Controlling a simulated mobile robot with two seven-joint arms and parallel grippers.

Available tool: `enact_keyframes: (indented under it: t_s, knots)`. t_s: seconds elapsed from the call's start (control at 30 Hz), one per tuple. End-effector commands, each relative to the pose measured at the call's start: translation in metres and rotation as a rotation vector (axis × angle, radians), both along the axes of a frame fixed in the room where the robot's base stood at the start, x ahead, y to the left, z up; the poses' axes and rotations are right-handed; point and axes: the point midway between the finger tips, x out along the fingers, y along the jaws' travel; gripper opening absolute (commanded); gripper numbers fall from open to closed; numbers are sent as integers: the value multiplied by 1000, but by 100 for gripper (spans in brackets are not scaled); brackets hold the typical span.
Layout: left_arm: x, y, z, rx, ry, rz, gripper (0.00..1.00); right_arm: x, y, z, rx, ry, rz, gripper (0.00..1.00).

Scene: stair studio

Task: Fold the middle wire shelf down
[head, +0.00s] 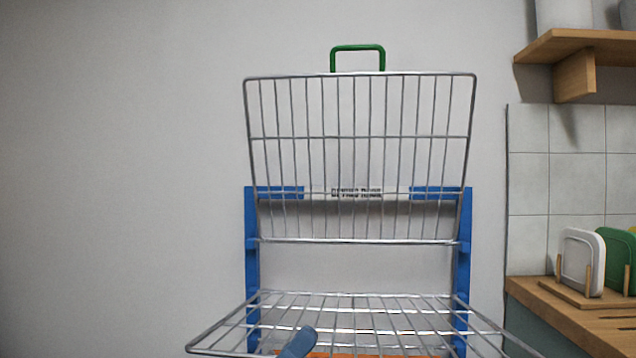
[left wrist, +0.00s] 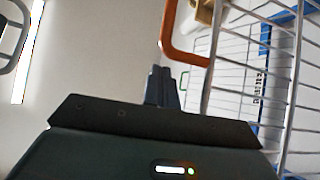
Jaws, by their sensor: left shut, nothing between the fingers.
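A wire shelf (head: 356,137) with a green handle (head: 357,47) on its top edge stands upright against the blue-sided rack (head: 251,225). Below it, a second wire shelf (head: 340,300) lies folded out, roughly level. I cannot tell which is the middle one. The tip of my left gripper (head: 298,342) shows low at that lower shelf's left part. In the left wrist view its fingers (left wrist: 161,86) are shut and empty, apart from an orange handle (left wrist: 183,40) beside wire bars (left wrist: 245,75). An orange strip (head: 320,354) shows at the head view's bottom edge. My right gripper is not in view.
A wooden counter (head: 575,315) at the right holds a rack with white (head: 580,262) and green (head: 616,260) boards. A wooden wall shelf (head: 580,46) is above it. The wall left of the rack is bare.

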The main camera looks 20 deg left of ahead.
Motion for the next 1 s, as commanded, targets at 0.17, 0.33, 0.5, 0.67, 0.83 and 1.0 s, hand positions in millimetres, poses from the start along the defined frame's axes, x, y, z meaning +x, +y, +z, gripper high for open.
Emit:
enact_keyframes:
  t_s: [0.17,0.33,0.5,0.67,0.83,1.0]
  knots:
    - [-4,-1,-30,17,-59,1,0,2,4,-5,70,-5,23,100]
    - [-6,-2,-40,27,-94,1,0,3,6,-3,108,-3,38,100]
    - [-7,-2,-44,31,-109,0,0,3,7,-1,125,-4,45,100]
    - [-7,-2,-44,31,-111,1,0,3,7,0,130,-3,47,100]
    - [-7,-2,-44,32,-111,1,0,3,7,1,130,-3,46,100]
    - [-7,-1,-45,32,-110,1,0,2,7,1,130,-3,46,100]
